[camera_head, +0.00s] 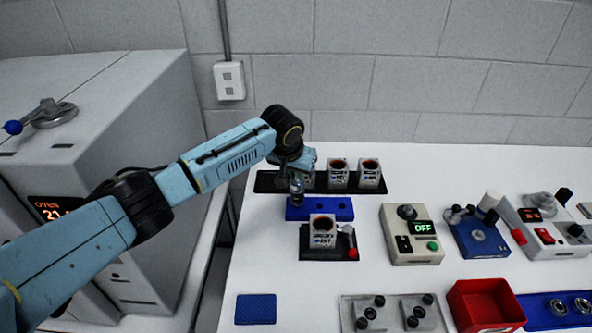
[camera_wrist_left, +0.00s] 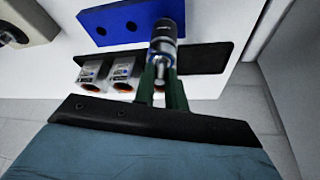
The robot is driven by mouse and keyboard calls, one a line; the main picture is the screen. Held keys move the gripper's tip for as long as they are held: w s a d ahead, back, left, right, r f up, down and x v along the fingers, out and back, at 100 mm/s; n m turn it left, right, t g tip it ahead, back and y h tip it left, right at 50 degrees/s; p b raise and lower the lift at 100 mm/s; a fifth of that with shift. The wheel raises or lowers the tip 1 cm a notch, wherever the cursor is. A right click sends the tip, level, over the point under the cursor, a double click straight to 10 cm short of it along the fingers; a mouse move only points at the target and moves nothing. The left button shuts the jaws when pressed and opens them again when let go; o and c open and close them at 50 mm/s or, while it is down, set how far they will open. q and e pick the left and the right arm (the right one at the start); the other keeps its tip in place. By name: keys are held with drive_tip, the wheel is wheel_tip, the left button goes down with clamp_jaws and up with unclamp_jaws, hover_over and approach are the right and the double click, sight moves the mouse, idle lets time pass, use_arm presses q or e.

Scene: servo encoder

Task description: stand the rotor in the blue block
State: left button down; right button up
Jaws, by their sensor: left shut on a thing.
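My left gripper (camera_head: 297,180) points down at the left end of the blue block (camera_head: 325,211). It is shut on the rotor (camera_head: 297,190), a grey and dark cylinder. In the left wrist view the rotor (camera_wrist_left: 163,45) stands out between the green fingers (camera_wrist_left: 160,82), and its far end overlaps the blue block (camera_wrist_left: 115,12). Two dark holes show in the block's face there; the part behind the rotor is hidden. I cannot tell whether the rotor's end is above the block or in it. My right gripper is not in view.
A black tray (camera_head: 264,183) behind the block holds labelled cups (camera_head: 369,175). Another cup (camera_head: 322,232) stands on a dark fixture in front. A tester (camera_head: 411,248) reading OFF is to the right, with a red bin (camera_head: 485,306) farther forward. The table's front left is mostly clear.

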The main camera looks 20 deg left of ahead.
use_arm(q)
drive_tip(key=shift+f, duration=0.3)
idle(0.4)
drive_tip(key=shift+w+f, duration=0.1)
drive_tip(key=shift+f, duration=0.5)
drive_tip(key=c, duration=1.4)
unclamp_jaws()
drive_tip(key=o, duration=0.4)
drive_tip(key=shift+f, duration=0.15)
drive_tip(key=shift+c, duration=0.2)
wheel_tip(320, 180, up, 7)
drive_tip(key=p, duration=0.7)
drive_tip(key=shift+f+p, duration=0.15)
drive_tip(key=shift+p, duration=0.15)
